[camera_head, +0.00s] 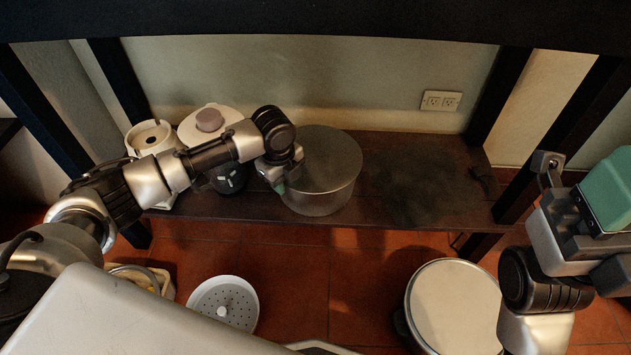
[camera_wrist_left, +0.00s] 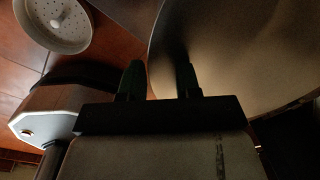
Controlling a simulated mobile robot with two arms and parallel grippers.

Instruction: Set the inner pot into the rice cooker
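A grey metal cylindrical pot (camera_head: 322,185), which looks like the inner pot, stands upright on the dark shelf. Its wide round shape also fills the upper right of the left wrist view (camera_wrist_left: 240,60). My left gripper (camera_head: 281,186) is at the pot's left front side. In the wrist view its two dark fingers (camera_wrist_left: 160,80) are apart, one overlapping the pot and one outside its edge; contact is unclear. A white round appliance with a brownish knob (camera_head: 209,119) behind my left arm may be the rice cooker, partly hidden. My right gripper (camera_head: 600,200) is at the right edge, its fingers unclear.
A white appliance with a round top opening (camera_head: 151,137) stands at the shelf's left end. A white perforated basket (camera_head: 224,303) and a round pale-topped vessel (camera_head: 453,305) are on the tiled floor. Dark posts flank the shelf.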

